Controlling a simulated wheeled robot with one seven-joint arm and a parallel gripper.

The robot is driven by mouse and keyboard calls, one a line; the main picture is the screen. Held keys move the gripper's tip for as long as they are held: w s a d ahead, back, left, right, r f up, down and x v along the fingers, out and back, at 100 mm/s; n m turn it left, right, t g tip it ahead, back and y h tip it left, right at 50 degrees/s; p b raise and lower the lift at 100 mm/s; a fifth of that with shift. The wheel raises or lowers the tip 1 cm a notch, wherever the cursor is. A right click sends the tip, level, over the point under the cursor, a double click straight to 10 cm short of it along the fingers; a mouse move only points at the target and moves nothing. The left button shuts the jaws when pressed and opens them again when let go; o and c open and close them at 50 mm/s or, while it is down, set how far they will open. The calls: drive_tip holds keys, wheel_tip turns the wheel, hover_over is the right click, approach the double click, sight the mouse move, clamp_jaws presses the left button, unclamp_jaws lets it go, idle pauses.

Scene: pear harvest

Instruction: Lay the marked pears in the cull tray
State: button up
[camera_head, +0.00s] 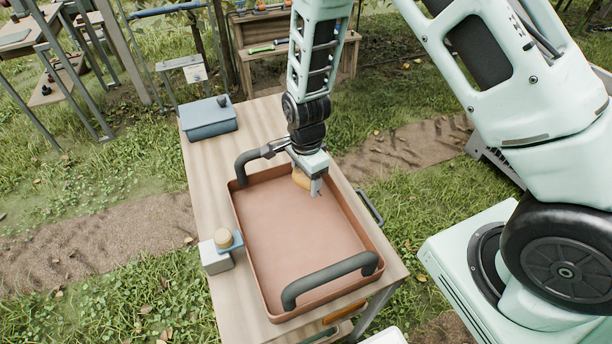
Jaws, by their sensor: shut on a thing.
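A reddish-brown tray (290,235) with dark handles stands on the wooden table. My gripper (312,186) is over the far right part of the tray. It is shut on a yellow-brown pear (300,178), which is partly hidden behind the fingers. I cannot tell whether the pear touches the tray floor. The rest of the tray floor that shows is bare. No mark on the pear can be made out from here.
A blue-grey lidded box (208,118) stands at the table's far left. Grass surrounds the table.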

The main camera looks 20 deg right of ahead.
sight(306, 197)
drive_tip(key=shift+f+b, duration=1.6)
drive_tip(key=shift+f, duration=0.75)
idle(1.0)
drive_tip(key=o, duration=1.1)
wheel_tip(306, 197, up, 17)
drive_tip(key=b, duration=0.1)
drive_tip(key=s+a+r+n, duration=0.2)
drive_tip(key=s+n, duration=0.5)
drive_tip(key=n, duration=0.1)
drive_tip(key=s+a+r+n, duration=0.2)
drive_tip(key=s+n, duration=0.6)
drive_tip(key=s+a+r+n, duration=0.2)
drive_tip(key=s+n, duration=0.5)
drive_tip(key=s, duration=0.1)
drive_tip(key=shift+a+r+n+y, duration=0.15)
drive_tip(key=shift+r+n+y, duration=0.15)
drive_tip(key=shift+r+n, duration=0.1)
